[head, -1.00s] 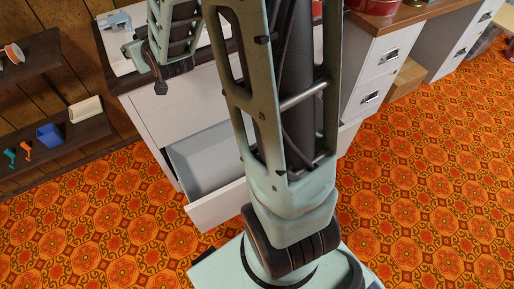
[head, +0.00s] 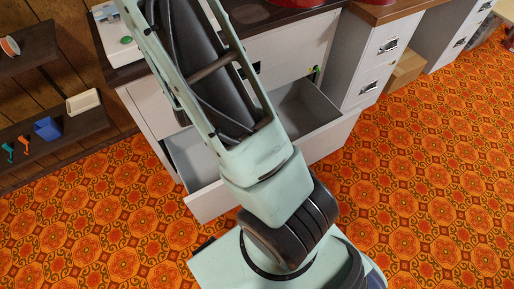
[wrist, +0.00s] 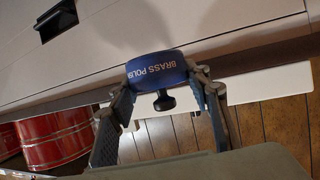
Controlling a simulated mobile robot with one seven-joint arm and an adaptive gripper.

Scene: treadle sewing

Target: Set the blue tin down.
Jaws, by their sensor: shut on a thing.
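The blue tin (wrist: 152,66), lettered "BRASS POLIS…" with the end cut off, shows in the middle of the wrist view. A dark knob-like part sticks out from its side toward the camera. My gripper (wrist: 163,78) is shut on the tin, one finger on each side. The tin appears in front of the white cabinet front and dark counter edge. I cannot tell whether it touches a surface. In the head view my arm crosses the cabinet, and the gripper and tin are not visible there.
The white cabinet (head: 290,50) has an open drawer (head: 214,202) at left and another (head: 318,142) at right. Red containers (wrist: 58,138) stand on the dark top.

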